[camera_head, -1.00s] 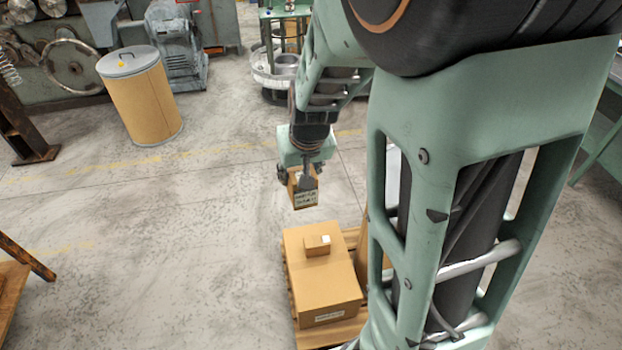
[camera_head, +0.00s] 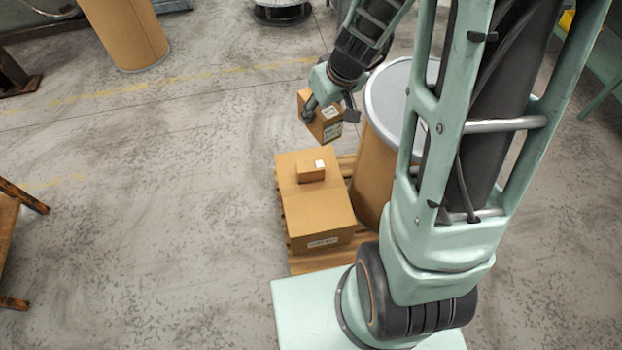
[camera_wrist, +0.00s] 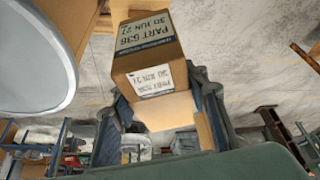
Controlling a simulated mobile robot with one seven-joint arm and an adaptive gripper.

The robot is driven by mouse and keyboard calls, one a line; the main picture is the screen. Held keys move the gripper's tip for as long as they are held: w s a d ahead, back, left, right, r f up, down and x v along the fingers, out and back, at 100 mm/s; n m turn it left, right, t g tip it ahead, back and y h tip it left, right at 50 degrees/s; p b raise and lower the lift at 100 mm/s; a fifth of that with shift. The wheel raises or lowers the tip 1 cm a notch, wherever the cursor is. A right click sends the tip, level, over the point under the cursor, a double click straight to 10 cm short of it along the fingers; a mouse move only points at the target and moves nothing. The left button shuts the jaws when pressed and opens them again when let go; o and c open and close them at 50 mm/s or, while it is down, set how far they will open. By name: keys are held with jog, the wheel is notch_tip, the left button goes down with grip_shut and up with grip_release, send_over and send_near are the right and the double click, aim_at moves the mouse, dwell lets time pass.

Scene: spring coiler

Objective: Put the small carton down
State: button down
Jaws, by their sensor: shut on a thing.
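The small carton (camera_head: 325,122) is a brown box with white labels. My gripper (camera_head: 328,108) is shut on it and holds it tilted in the air, beyond the far end of a large carton. In the wrist view the small carton (camera_wrist: 150,60) sits between the fingers, and its label reads "PART 536". The large brown carton (camera_head: 318,215) lies on a wooden pallet (camera_head: 320,260). Another small box (camera_head: 311,173) with a white label rests on top of the large carton.
A fibre drum (camera_head: 376,180) with a grey lid stands right of the large carton, close to my arm. Another drum (camera_head: 125,35) stands at the upper left. A wooden stand (camera_head: 15,215) is at the left edge. The floor left of the pallet is clear.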

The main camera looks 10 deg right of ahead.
jog(key=a+f+n+g+y+b, duration=0.1)
jog(key=a+f+n+b, duration=0.3)
jog(key=f+b, duration=0.75)
jog(key=a+f+n+g+y+b, duration=0.1)
jog(key=a+f+n+g+b, duration=0.3)
jog(key=f, duration=1.2)
jog(key=a+f+n+t+y+b, duration=0.15)
jog(key=f+n+b, duration=0.45)
jog(key=f+b, duration=0.65)
jog(key=shift+g+h, duration=0.35)
jog(key=w+d+f+b, duration=0.1)
jog(key=w+d+f, duration=0.1)
jog(key=d+f, duration=0.1)
jog(key=w+d+f+b, duration=0.1)
jog(key=w+d+f, duration=0.2)
jog(key=d+f, duration=0.1)
jog(key=w+d+f+b, duration=0.1)
jog(key=w+d+f, duration=0.1)
jog(key=d+f, duration=0.1)
jog(key=shift+w+d+f, duration=0.25)
jog(key=shift+w+f, duration=0.1)
jog(key=shift+f, duration=0.05)
jog(key=shift+w+d+f+b, duration=0.15)
jog(key=shift+f+b, duration=0.75)
jog(key=shift+f, duration=0.75)
jog(key=shift+f, duration=0.1)
